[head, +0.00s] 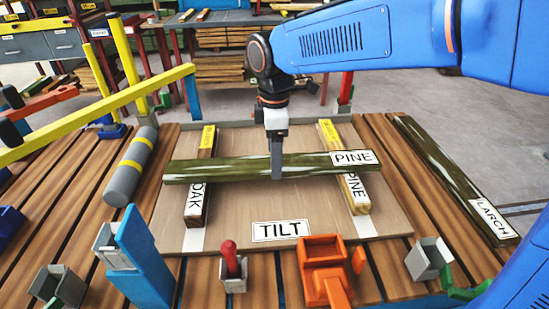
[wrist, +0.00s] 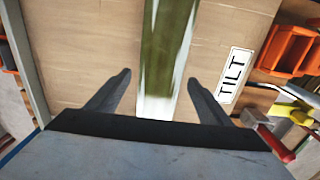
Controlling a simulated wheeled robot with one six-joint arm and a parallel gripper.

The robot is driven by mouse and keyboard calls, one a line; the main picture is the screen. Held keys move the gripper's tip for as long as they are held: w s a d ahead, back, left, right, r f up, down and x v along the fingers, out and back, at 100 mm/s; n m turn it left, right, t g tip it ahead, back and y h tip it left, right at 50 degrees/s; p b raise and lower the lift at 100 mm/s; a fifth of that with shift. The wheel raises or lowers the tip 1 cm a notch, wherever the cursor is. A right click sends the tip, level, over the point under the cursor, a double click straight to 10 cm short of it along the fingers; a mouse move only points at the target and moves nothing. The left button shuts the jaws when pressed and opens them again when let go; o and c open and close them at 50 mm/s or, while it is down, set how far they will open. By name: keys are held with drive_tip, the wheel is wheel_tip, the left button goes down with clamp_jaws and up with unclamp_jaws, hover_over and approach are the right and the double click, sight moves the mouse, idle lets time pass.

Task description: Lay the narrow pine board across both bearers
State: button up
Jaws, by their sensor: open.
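The narrow board (head: 235,169), dark green with a PINE label, lies crosswise over both bearers in the head view. Its left end passes beyond the left bearer (head: 205,146), labelled OAK, and its labelled right end lies over the right bearer (head: 328,135), also labelled PINE. It looks level and appears to rest on both; the crossings hide the contact. My gripper (head: 277,172) points down at the board's middle. In the wrist view my gripper (wrist: 159,80) is open, with one finger on each side of the board (wrist: 167,50) and gaps between.
The bearers stand on a pale panel (head: 265,214) with a TILT label (head: 281,230). A LARCH board (head: 445,165) lies at the right. A grey roller with yellow bands (head: 133,165) is at the left. An orange bin (head: 322,265) and a red-handled tool (head: 231,258) are in front.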

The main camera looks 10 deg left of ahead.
wheel_tip(320, 180, up, 11)
idle(0.4)
drive_tip(key=shift+s, duration=0.1)
